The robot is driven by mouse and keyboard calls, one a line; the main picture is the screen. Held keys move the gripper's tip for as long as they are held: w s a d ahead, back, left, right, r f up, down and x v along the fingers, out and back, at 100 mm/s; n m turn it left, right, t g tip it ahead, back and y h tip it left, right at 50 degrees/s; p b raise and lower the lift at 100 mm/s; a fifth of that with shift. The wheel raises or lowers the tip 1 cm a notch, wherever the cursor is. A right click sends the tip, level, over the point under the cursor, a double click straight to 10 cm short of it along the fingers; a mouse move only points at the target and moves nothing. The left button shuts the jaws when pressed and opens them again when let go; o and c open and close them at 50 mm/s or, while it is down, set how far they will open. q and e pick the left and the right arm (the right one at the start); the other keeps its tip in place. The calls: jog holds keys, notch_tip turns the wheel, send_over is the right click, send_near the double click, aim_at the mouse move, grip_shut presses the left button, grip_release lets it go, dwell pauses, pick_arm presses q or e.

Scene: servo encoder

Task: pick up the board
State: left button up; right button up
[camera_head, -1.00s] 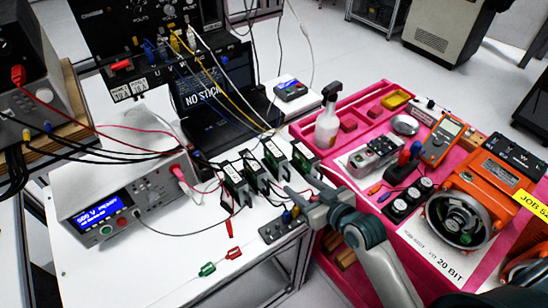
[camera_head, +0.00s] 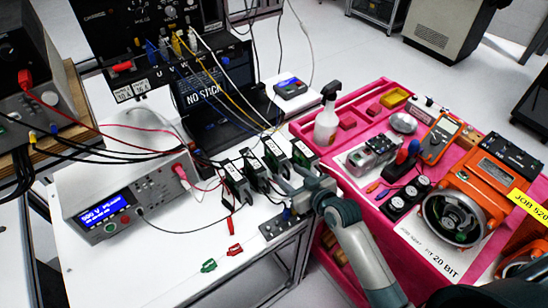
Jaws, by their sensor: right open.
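Several small green boards with black and white parts stand upright in a row on the white bench (camera_head: 165,245). The nearest-left board (camera_head: 236,186) is beside a second one (camera_head: 256,172), then a third (camera_head: 277,158) and a rightmost one (camera_head: 303,154). My right gripper (camera_head: 286,183) reaches in from the lower right. It is open, with its fingers pointing left, close to the boards' right side. It partly overlaps the lower parts of the right-hand boards; I cannot tell whether it touches one. My left gripper is not in view.
A bench supply (camera_head: 105,216) with a lit display stands left, with cables running to the boards. A pink tray (camera_head: 350,120) with a spray bottle (camera_head: 326,125) and tools is right.

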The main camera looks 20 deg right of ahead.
aim_at(285, 167)
jog(key=shift+w, duration=0.5)
jog(key=p+x, duration=0.1)
jog(key=x, duration=0.1)
jog(key=shift+w+p, duration=0.3)
jog(key=shift+w, duration=0.05)
jog(key=shift+w+a+f, duration=0.1)
jog(key=shift+w+f, duration=0.2)
jog(key=shift+w, duration=0.2)
jog(key=shift+c, duration=0.2)
jog(key=c, duration=1)
